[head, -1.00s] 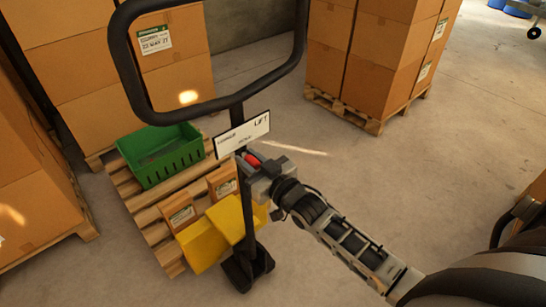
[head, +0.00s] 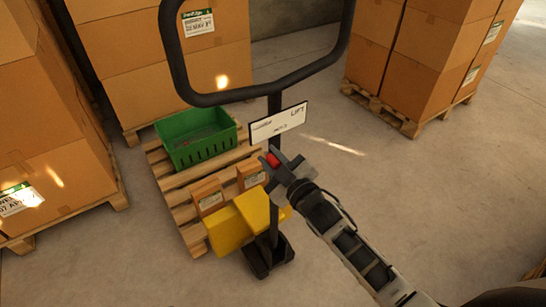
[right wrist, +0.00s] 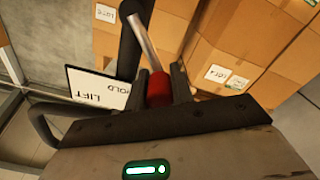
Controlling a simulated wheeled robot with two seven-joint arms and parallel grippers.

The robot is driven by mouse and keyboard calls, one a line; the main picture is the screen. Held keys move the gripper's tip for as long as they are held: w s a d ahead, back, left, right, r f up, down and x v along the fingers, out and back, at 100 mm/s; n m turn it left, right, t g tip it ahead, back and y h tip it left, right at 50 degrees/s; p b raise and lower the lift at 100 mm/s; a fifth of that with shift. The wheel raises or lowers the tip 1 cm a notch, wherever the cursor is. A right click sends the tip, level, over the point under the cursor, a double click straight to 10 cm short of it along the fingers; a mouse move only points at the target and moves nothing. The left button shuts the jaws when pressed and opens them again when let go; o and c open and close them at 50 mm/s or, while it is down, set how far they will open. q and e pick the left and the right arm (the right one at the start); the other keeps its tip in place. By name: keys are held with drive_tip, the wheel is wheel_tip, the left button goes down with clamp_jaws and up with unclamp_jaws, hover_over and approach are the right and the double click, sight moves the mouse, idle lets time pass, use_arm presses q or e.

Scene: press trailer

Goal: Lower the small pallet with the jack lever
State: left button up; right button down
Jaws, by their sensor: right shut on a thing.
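The jack's red-tipped lever (head: 272,159) is just below the white sign plate (head: 278,123) on the black post. My right gripper (head: 277,163) is shut on the red knob; in the right wrist view the knob (right wrist: 158,88) sits between the two fingers, with a metal rod running up from it. The sign reads LIFT at its right end; its left end is hard to read. The small wooden pallet (head: 163,169) lies behind the yellow jack body (head: 230,231). Its height above the floor cannot be told. My left gripper is not in view.
A green crate (head: 195,147) and two small brown boxes (head: 208,197) are on the pallet. The black loop handle (head: 262,93) rises above the lever. Stacked cartons stand left, behind and at back right (head: 425,60). Floor to the right is clear.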

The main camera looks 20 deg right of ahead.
drive_tip(key=shift+f, duration=0.1)
drive_tip(key=c, duration=1.2)
unclamp_jaws()
drive_tip(key=v, duration=1.6)
drive_tip(key=shift+b, duration=0.45)
drive_tip(key=s+a+f+m+g+h, duration=0.1)
drive_tip(key=s+a+f+m+g, duration=0.5)
drive_tip(key=f, duration=0.4)
drive_tip(key=shift+s+f+g, duration=0.15)
drive_tip(key=shift+s+g, duration=0.4)
drive_tip(key=shift+g, duration=0.05)
